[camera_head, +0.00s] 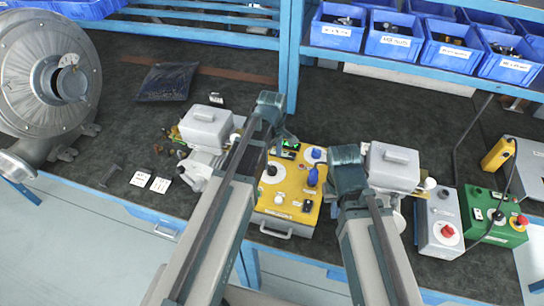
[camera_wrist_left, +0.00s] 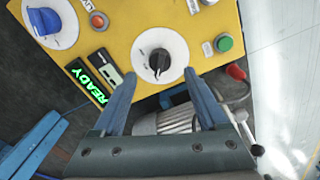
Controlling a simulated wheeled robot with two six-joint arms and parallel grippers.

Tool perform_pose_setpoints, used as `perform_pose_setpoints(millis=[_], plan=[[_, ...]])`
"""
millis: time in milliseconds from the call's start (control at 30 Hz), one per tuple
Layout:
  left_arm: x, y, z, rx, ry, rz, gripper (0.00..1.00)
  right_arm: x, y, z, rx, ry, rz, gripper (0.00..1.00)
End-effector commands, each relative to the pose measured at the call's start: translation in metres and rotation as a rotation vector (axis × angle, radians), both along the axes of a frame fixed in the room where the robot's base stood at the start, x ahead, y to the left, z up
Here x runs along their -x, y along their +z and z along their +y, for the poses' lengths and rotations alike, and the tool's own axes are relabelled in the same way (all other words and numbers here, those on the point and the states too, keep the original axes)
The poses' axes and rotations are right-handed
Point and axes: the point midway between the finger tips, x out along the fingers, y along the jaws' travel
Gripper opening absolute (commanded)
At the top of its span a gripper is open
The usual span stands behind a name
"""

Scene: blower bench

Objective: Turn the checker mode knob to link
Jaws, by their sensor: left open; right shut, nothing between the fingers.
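The yellow checker box (camera_head: 292,211) stands on the bench, and its panel fills the upper part of the left wrist view (camera_wrist_left: 125,28). Its mode knob (camera_wrist_left: 158,60) is a black knob on a round white dial; the dial also shows in the head view (camera_head: 271,172). A green display reading READY (camera_wrist_left: 88,84) is beside it. My left gripper (camera_wrist_left: 160,80) is open, its fingertips near the dial's lower edge on either side of the knob; contact cannot be told. My right gripper (camera_head: 348,172) is shut and empty, over the checker's right side. The dial's markings are too small to read.
A grey box with a red button (camera_head: 441,222) and a green box (camera_head: 496,216) stand right. A metal blower (camera_head: 38,75) stands left. Blue bins (camera_head: 394,45) line the shelf.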

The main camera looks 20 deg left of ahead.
Motion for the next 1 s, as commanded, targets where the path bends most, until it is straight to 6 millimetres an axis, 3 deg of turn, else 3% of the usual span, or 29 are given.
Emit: perform_pose_setpoints(millis=[33, 500, 1000], plan=[[0.000, 0.017, 0.000, 0.000, 0.000, 0.000, 0.76, 0.000, 0.017, 0.000, 0.000, 0.000, 0.000, 0.00], [0.000, 0.081, 0.000, 0.000, 0.000, 0.000, 0.76, 0.000, 0.081, 0.000, -0.001, -0.002, 0.000, 0.00], [0.000, 0.085, 0.000, 0.000, 0.000, 0.000, 0.76, 0.000, 0.085, 0.000, -0.001, -0.004, 0.000, 0.00]])
